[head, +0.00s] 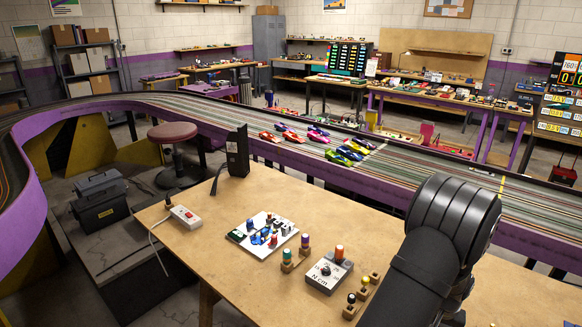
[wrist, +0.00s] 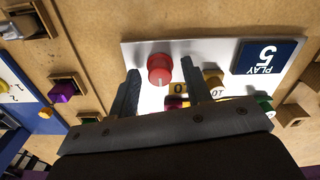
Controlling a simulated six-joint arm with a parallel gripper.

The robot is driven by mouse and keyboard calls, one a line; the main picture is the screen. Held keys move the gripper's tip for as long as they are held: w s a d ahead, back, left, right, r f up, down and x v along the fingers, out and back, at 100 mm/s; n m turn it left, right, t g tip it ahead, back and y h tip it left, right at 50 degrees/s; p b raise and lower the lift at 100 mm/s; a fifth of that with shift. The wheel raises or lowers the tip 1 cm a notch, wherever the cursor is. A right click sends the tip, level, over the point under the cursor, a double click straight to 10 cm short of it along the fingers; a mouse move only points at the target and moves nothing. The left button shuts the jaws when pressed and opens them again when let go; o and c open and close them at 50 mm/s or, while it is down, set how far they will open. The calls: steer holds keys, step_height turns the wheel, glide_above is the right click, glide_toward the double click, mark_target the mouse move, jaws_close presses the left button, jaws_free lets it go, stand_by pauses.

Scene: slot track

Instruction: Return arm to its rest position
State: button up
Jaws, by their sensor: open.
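My arm reaches in from the lower right of the head view, in front of the wooden table (head: 190,245). My gripper is hidden there behind my own arm link. In the wrist view my gripper (wrist: 161,82) is open, with its two dark fingers apart and nothing held between them. A red knob (wrist: 159,68) on a pale panel (wrist: 200,53) shows between and just beyond the fingertips; I cannot tell whether they touch it.
The table holds a white board of small parts (head: 241,237), a grey dial box (head: 322,279), a power strip (head: 185,217), and a black upright box (head: 237,152). The purple-sided slot track (head: 390,190) with several cars runs behind. Wooden holders (wrist: 68,88) flank the panel.

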steer(key=m, duration=0.5)
steer(key=shift+m, duration=2.6)
steer(key=o, duration=1.2)
steer(key=w+a+r+n+g+h, duration=0.15)
steer(key=w+a+r+n, duration=0.25)
steer(key=w+a+r, duration=0.4)
steer(key=w+a+r+n+h, duration=0.3)
steer(key=w+a+r+n, duration=0.15)
steer(key=w+r, duration=0.5)
steer(key=w+x, duration=0.1)
steer(key=x, duration=0.8)
steer(key=shift+a+f, duration=0.2)
steer(key=shift+f, duration=0.45)
